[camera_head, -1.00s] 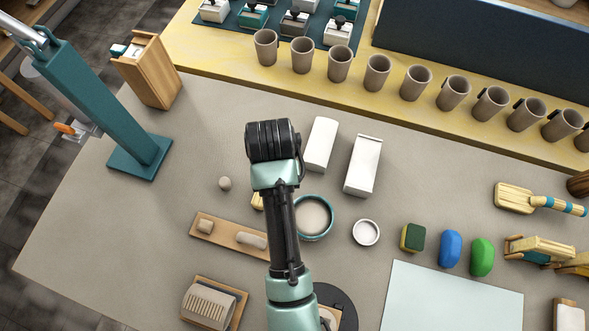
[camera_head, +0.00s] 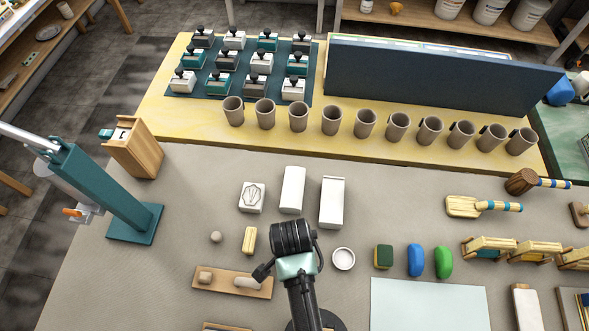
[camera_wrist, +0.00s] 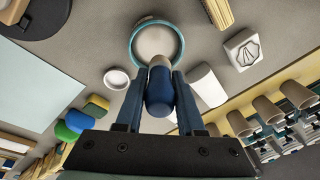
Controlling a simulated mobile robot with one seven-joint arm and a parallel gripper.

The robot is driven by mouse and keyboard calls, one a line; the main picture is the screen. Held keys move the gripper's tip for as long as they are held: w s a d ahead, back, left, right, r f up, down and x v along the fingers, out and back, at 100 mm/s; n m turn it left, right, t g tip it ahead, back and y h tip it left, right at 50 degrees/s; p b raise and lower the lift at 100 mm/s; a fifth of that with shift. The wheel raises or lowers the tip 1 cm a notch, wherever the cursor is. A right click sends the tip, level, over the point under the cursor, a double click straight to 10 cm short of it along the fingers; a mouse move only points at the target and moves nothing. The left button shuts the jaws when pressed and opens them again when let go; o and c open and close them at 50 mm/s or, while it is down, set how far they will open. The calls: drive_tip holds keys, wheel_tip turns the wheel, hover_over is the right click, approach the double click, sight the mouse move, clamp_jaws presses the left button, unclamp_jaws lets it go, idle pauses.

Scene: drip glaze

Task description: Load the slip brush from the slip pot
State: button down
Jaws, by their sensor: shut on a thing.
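My gripper (camera_wrist: 158,100) is shut on the slip brush (camera_wrist: 160,92) in the wrist view, one finger on each side of its dark blue handle. The brush's pale end points toward the slip pot (camera_wrist: 181,50), a round pot with a teal rim and pale grey-beige slip inside. That end overlaps the pot's near rim in the picture; I cannot tell whether it touches the slip. In the head view my arm hides the pot, the brush and the gripper's fingertips.
A small white dish (camera_head: 343,258) stands right of my arm, with white blocks (camera_head: 332,203) behind. A shell-marked block (camera_head: 252,197) and a yellow piece (camera_head: 249,240) lie left. A wooden board (camera_head: 210,287) is at front left. Several cups (camera_head: 331,120) line the back.

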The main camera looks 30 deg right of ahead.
drive_tip(key=shift+r, duration=0.1)
drive_tip(key=shift+f+b, duration=2.5)
drive_tip(key=shift+f, duration=1.6)
drive_tip(key=shift+r+p, duration=0.1)
drive_tip(key=shift+p, duration=0.2)
drive_tip(key=r+p, duration=0.5)
drive_tip(key=shift+s+a, duration=0.35)
drive_tip(key=shift+s, duration=0.05)
wheel_tip(320, 180, up, 4)
drive_tip(key=p, duration=0.4)
